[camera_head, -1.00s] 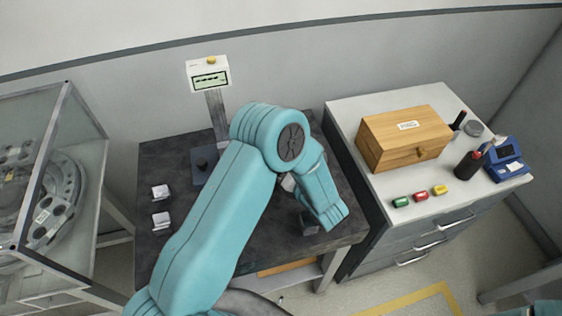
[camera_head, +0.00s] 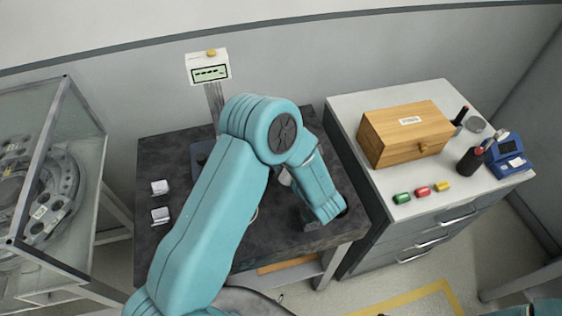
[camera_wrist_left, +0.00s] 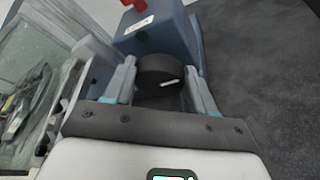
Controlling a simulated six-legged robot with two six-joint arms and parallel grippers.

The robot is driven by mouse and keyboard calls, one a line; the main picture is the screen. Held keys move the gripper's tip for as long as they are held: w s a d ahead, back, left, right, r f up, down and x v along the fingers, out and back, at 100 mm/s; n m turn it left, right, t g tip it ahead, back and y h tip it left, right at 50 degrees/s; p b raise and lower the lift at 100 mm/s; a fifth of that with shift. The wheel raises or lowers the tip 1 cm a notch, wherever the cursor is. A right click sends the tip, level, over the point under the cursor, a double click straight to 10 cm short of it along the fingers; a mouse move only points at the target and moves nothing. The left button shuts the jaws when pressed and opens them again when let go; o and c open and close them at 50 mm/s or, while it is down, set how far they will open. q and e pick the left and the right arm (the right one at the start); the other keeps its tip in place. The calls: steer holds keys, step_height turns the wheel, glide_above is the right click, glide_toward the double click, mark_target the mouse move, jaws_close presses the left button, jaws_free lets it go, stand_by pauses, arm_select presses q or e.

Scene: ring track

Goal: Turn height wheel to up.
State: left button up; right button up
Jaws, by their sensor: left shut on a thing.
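The height wheel (camera_wrist_left: 158,70) is a dark round knob with a short white mark, on a blue-grey housing (camera_wrist_left: 165,38) in the left wrist view. My left gripper (camera_wrist_left: 164,88) has one finger on each side of the wheel and is shut on it. In the head view my teal left arm hides the gripper and the wheel. Part of the blue-grey base (camera_head: 200,152) shows beside the arm, below a white display box (camera_head: 208,68) on a post. My right gripper is not in view.
A glass case (camera_head: 50,190) stands at the left. Two small white blocks (camera_head: 160,187) (camera_head: 160,215) lie on the dark table (camera_head: 150,150). A grey cabinet (camera_head: 345,105) at the right bears a wooden box (camera_head: 405,135). A red part (camera_wrist_left: 133,4) sits atop the housing.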

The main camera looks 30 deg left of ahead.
arm_select(q)
steer(key=n+t+h+b, duration=0.1)
steer(key=b, duration=0.3)
steer(key=n+h+b, duration=0.1)
steer(key=n+b, duration=0.1)
steer(key=b, duration=0.2)
steer(key=n+t+h+b, duration=0.1)
steer(key=n+b, duration=0.1)
steer(key=b, duration=0.2)
steer(key=shift+s+a+f+t+b, duration=0.25)
steer(key=shift+s+f+t+b, duration=0.05)
steer(key=shift+f, duration=0.1)
steer(key=n+t+b, duration=0.1)
steer(key=n+b, duration=0.1)
steer(key=b, duration=0.3)
steer(key=n+t+h+b, duration=0.1)
steer(key=b, duration=0.4)
steer(key=n+t+b, duration=0.1)
steer(key=n+b, duration=0.1)
steer(key=b, duration=0.4)
steer(key=shift+s+a+n+h, duration=0.2)
steer(key=shift+s+n+h, duration=0.1)
steer(key=shift+h, duration=0.1)
steer(key=shift+r+n+b, duration=0.25)
steer(key=shift+n+b, duration=0.25)
steer(key=shift+b, duration=0.6)
steer(key=o, duration=1)
steer(key=shift+r, duration=0.1)
steer(key=shift+o, duration=0.2)
